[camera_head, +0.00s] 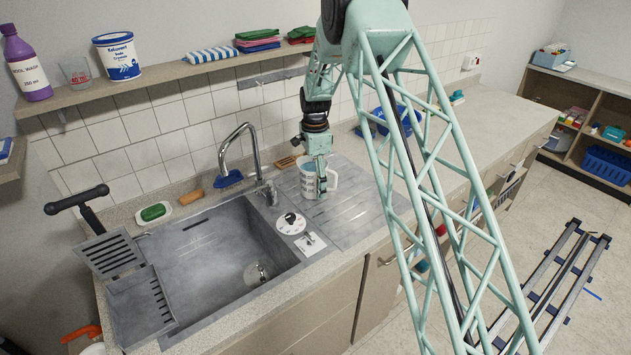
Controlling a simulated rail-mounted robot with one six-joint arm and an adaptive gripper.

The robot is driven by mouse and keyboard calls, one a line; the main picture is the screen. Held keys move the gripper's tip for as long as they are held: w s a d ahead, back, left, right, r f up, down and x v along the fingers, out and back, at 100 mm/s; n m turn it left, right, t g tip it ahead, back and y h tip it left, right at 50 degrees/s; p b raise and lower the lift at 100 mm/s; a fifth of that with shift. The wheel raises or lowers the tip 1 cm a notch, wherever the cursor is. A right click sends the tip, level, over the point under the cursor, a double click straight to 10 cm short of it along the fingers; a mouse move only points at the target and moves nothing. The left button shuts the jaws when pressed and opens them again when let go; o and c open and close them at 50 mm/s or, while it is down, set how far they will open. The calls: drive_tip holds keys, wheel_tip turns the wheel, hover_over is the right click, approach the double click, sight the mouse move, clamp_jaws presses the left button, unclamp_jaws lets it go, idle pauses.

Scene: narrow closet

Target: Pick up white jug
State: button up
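The white jug (308,184) stands upright on the grey drainboard right of the sink basin. It has dark markings on its side and a handle (334,180) on its right. My gripper (321,190) reaches down from above at the jug. Its fingers overlap the jug's right side in the picture, close to the handle, and hide part of the jug. I cannot tell whether the fingers touch the jug or are closed on it.
The sink basin (205,250) with its tap (238,150) lies left of the jug. A round white disc (290,223) and a small white card (310,243) lie in front of it. A shelf (170,73) with bottles and cloths runs above. The counter (470,115) farther right is mostly clear.

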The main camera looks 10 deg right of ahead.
sight(315, 175)
drive_tip(key=shift+c, duration=0.4)
drive_tip(key=c, duration=1.5)
drive_tip(key=shift+c, duration=0.2)
drive_tip(key=shift+r, duration=0.45)
drive_tip(key=shift+r, duration=1.4)
drive_tip(key=shift+s+a+r+b, duration=0.1)
drive_tip(key=shift+s+r+b, duration=0.1)
drive_tip(key=shift+s, duration=2.4)
drive_tip(key=shift+s+r+b, duration=0.15)
drive_tip(key=shift+s+r, duration=0.1)
drive_tip(key=shift+s, duration=2.35)
drive_tip(key=shift+s+a+r+b, duration=0.1)
drive_tip(key=shift+s+r+b, duration=0.1)
drive_tip(key=shift+s, duration=2.4)
drive_tip(key=shift+s, duration=0.15)
